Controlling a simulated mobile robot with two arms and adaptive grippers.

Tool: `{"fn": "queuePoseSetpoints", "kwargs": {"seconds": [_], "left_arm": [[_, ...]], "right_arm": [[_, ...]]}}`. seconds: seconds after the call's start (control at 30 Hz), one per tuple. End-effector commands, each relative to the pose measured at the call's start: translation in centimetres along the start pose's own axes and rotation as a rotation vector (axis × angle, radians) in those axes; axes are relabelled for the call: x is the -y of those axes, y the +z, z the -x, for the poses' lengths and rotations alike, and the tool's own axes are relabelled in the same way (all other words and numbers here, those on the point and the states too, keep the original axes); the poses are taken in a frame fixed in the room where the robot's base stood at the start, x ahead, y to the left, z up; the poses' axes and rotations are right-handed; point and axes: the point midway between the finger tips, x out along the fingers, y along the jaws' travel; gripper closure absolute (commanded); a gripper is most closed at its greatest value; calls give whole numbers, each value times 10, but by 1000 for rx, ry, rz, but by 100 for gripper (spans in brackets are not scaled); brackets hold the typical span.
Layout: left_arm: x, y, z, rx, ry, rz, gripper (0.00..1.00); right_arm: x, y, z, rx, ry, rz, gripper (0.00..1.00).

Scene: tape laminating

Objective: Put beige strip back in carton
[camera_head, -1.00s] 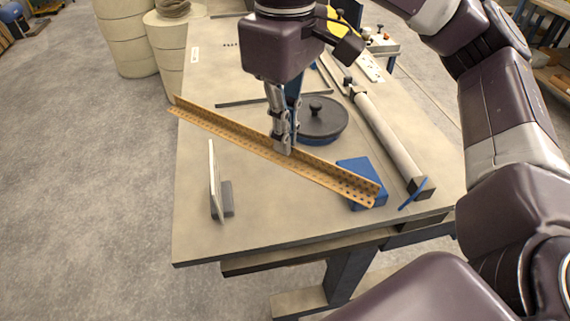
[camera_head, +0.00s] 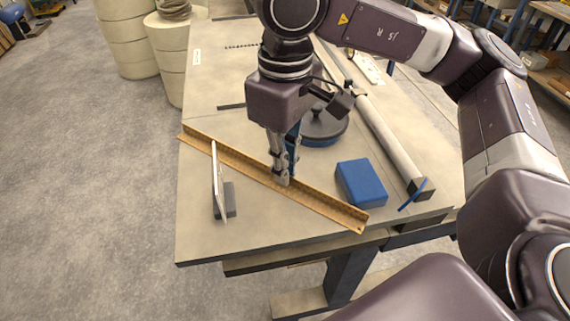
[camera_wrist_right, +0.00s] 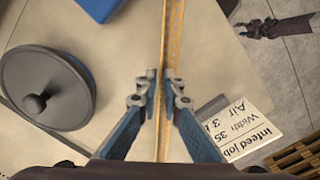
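The long beige strip (camera_head: 325,202), orange-tan and angled in section with small holes, runs diagonally across the front of the table in the head view. My right gripper (camera_head: 281,180) is shut on it near its middle. In the right wrist view the strip (camera_wrist_right: 174,30) runs between the fingertips (camera_wrist_right: 160,77), one on each side. I cannot tell whether the strip touches the table. Its left part passes behind an upright white card. I cannot make out a carton for certain.
The white card (camera_head: 217,178) stands in a grey holder (camera_head: 230,199); its printed face shows in the wrist view (camera_wrist_right: 232,128). A blue block (camera_head: 362,183), a dark round lidded weight (camera_head: 325,124) and a long roller (camera_head: 385,135) are on the table (camera_head: 205,240). Floor is clear at left.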

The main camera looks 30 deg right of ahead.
Motion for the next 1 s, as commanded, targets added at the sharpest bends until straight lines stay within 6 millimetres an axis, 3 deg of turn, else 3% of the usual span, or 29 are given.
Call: {"fn": "queuePoseSetpoints", "kwargs": {"seconds": [0.1,0.53,0.67,0.8,1.0], "left_arm": [[-1,0,0,-1,1,1,60],[-4,-2,1,-3,5,2,60],[-4,-2,-4,-3,5,1,60],[-4,-2,-3,-3,5,1,60],[-4,-3,3,-4,5,0,60]], "right_arm": [[0,0,1,0,0,0,78],[0,-1,10,-4,1,-1,78],[0,-2,33,-6,0,1,78],[0,-1,69,-7,2,0,78],[0,-1,102,-4,3,-1,78]]}}
